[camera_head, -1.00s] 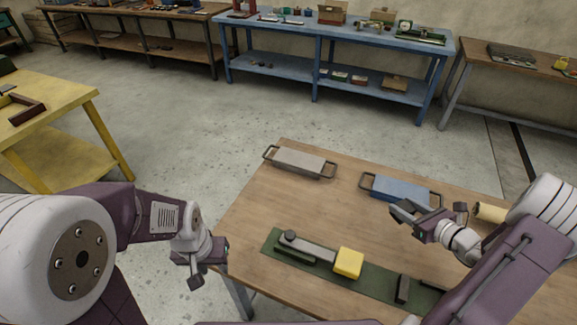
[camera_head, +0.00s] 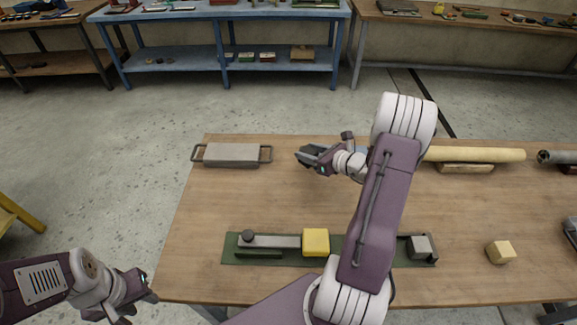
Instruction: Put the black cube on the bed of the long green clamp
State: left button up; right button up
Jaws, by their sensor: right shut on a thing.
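The long green clamp (camera_head: 281,258) lies along the near part of the table. On its base are a grey bar (camera_head: 275,241) with a dark knob, a yellow block (camera_head: 316,242) and, at the right end, a grey block (camera_head: 420,246). My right arm hides part of the base between them. My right gripper (camera_head: 308,157) is above the table's far part, beyond the clamp, shut on a small dark thing that looks like the black cube (camera_head: 311,158); its shape is hard to make out. My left gripper (camera_head: 138,308) is low, off the table's near left corner; its opening is unclear.
A grey handled box (camera_head: 232,154) stands back left; a blue one is mostly hidden behind my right gripper. A pale roll (camera_head: 475,154), a dark roll (camera_head: 557,157) and a pale wooden cube (camera_head: 501,252) are on the right. The table's middle left is clear.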

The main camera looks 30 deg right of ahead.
jog(key=w+a+f, duration=0.1)
jog(key=a, duration=0.1)
jog(key=w+a+f, duration=0.2)
jog(key=shift+w+a+f, duration=0.1)
jog(key=shift+w+f, duration=0.1)
jog(key=shift+w, duration=0.05)
notch_tip(320, 180, down, 4)
jog(key=shift+f+b, duration=0.1)
jog(key=shift+b, duration=0.4)
jog(key=o, duration=1.2)
jog(key=shift+c, duration=0.2)
